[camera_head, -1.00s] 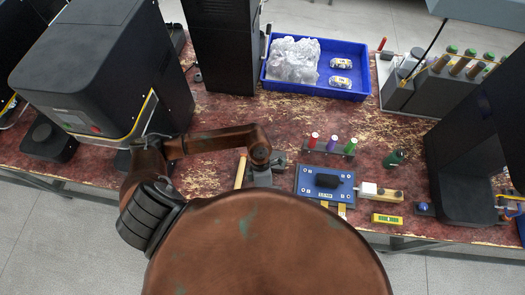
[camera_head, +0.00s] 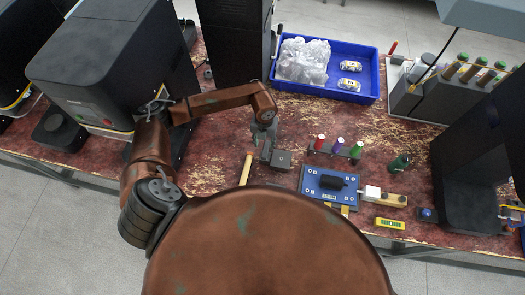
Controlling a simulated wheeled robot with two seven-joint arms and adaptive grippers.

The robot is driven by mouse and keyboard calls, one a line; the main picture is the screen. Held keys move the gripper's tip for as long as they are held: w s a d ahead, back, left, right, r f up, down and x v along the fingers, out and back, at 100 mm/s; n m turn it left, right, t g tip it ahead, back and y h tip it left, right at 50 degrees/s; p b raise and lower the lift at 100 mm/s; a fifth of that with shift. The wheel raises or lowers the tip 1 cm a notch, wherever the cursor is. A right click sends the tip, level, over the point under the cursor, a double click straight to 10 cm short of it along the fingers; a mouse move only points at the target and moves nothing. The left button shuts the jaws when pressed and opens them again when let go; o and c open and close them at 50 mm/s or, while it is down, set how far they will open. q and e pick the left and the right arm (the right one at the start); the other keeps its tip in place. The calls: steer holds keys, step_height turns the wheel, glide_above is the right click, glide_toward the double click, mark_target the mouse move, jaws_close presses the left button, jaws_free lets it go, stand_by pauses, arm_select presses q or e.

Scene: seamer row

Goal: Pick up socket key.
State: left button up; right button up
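I cannot tell for sure which thing is the socket key. A small rack (camera_head: 333,153) holds tools with red (camera_head: 320,140), purple (camera_head: 338,143) and green (camera_head: 356,149) tops. A wooden handle (camera_head: 246,168) lies left of a dark grey block (camera_head: 281,159). My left gripper (camera_head: 263,146) points down just above and beside that block, left of the rack. Its fingers are small and dark, so whether they are open or shut is unclear. I see nothing clearly held. My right gripper is not in view.
A blue tray (camera_head: 371,76) with clear bags stands at the back. A blue fixture (camera_head: 318,190), a yellow device (camera_head: 390,223) and a green bottle (camera_head: 400,162) are to the right. Black machines stand on both sides. The red table is bare between tray and rack.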

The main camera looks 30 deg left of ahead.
mark_target(266, 149)
arm_select(q)
steer(key=shift+w+a+f, duration=0.1)
steer(key=shift+w+f, duration=0.05)
steer(key=shift+f, duration=0.1)
steer(key=f, duration=0.4)
steer(key=f+p, duration=0.1)
steer(key=f, duration=0.2)
steer(key=shift+w+d+f, duration=0.1)
steer(key=shift+w+d, duration=0.1)
steer(key=shift+d, duration=0.1)
steer(key=shift+c, duration=0.6)
jaws_close()
